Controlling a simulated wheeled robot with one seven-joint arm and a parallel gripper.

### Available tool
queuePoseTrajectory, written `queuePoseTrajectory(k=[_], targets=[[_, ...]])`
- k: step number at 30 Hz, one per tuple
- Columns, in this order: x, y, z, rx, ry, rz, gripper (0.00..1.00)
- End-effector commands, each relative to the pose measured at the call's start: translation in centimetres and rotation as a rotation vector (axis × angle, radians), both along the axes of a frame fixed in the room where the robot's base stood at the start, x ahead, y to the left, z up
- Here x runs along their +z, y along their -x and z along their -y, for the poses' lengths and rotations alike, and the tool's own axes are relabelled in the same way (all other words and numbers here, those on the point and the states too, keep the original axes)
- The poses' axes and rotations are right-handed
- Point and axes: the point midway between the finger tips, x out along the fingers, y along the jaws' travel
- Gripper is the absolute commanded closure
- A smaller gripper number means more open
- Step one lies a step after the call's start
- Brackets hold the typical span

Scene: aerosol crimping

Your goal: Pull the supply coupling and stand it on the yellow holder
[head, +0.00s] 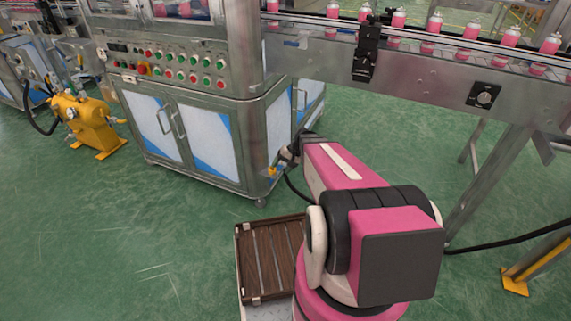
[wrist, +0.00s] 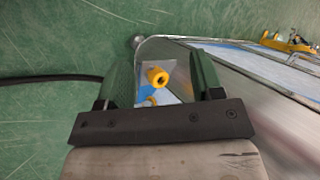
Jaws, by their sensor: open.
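My gripper (wrist: 157,75) is open at the lower corner of the steel machine cabinet; its jaws also show, small and dark, in the head view (head: 288,155). Between the fingers in the wrist view is a yellow round fitting (wrist: 157,77) with a dark hole, beside a grey plate and a blue patch. I cannot tell whether it is the coupling or the holder. A small yellow part (head: 272,170) shows by the cabinet in the head view. A dark hose (wrist: 50,78) runs behind the left finger, so its end is hidden. No contact with the fingers is visible.
The steel cabinet (head: 200,140) stands close to my gripper. A conveyor (head: 430,75) with pink cans runs at upper right. A wooden slatted pallet (head: 268,262) lies by my arm. A yellow machine (head: 90,120) stands left, a yellow-footed post (head: 515,281) right. Green floor is clear at lower left.

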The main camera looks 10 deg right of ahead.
Motion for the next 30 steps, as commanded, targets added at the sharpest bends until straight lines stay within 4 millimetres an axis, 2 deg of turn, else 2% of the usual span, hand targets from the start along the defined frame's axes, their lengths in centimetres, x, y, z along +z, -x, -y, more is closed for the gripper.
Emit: queuePoseTrajectory(k=[1, 8, 15, 21, 25, 30], targets=[[-1.9, -2.2, 0.5, -0.031, -0.063, -0.002, 0.39], [-7.7, -8.0, 2.7, -0.182, -0.366, 0.031, 0.39], [-13.9, -13.7, 7.5, -0.377, -0.657, 0.119, 0.39], [-18.2, -16.6, 11.8, -0.526, -0.834, 0.205, 0.39], [-19.7, -17.5, 13.8, -0.588, -0.897, 0.245, 0.39], [-20.5, -17.8, 14.8, -0.622, -0.932, 0.269, 0.39]])
